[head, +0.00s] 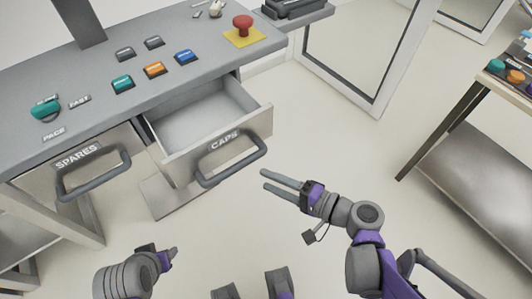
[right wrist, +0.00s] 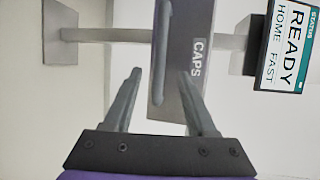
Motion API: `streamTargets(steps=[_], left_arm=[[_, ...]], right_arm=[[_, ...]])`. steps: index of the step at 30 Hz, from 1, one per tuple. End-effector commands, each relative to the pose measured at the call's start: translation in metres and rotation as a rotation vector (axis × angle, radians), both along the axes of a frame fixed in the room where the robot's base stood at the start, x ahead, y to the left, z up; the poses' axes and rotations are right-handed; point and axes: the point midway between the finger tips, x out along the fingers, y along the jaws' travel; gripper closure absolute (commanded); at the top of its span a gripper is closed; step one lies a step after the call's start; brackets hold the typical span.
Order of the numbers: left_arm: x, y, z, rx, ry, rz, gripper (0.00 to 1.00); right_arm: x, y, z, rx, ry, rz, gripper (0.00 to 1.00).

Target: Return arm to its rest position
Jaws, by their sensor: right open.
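My right gripper (head: 265,180) is open and empty, its two long grey fingers pointing left. It hangs just right of and below the handle (head: 236,166) of the CAPS drawer (head: 262,119), with a gap in the head view. In the right wrist view the open fingers (right wrist: 160,76) show in front of the drawer front labelled CAPS (right wrist: 193,95). The drawer is pulled out and the visible part of its inside is empty. My left gripper (head: 173,254) is at the lower left, seen mostly from behind; its jaws are unclear.
A grey desk (head: 100,70) carries several coloured buttons, a teal knob (head: 45,108) and a red emergency button (head: 243,25). The SPARES drawer (head: 80,158) looks shut. A status sign (right wrist: 286,45) reads READY HOME FAST. A side table (head: 470,110) stands right. The floor between is clear.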

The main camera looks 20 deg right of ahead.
Motion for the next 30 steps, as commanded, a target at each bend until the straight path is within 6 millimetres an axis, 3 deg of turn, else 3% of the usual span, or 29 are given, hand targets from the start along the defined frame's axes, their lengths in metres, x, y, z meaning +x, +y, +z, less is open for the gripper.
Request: streamTargets(steps=[7, 11, 16, 20, 24, 30], left_arm=[[0.0, 0.0, 0.001, 0.0, 0.0, 0.0, 0.5], [0.0, 0.0, 0.013, 0.0, -0.004, 0.0, 0.5], [0.003, 0.0, 0.046, 0.0, -0.014, 0.0, 0.5], [0.007, 0.0, 0.073, 0.0, -0.024, 0.0, 0.5], [0.013, 0.0, 0.099, 0.0, -0.035, 0.0, 0.5], [0.019, 0.0, 0.122, 0.0, -0.046, 0.0, 0.5]], right_arm=[[0.0, 0.001, 0.0, -0.006, 0.004, 0.003, 0.43], [-0.004, 0.009, -0.003, -0.097, 0.043, 0.041, 0.43], [-0.022, 0.019, -0.013, -0.419, 0.149, 0.165, 0.43], [-0.038, 0.008, -0.011, -0.736, 0.201, 0.269, 0.43], [-0.046, -0.016, 0.007, -1.061, 0.209, 0.358, 0.43], [-0.047, -0.046, 0.038, -1.369, 0.179, 0.423, 0.43]])
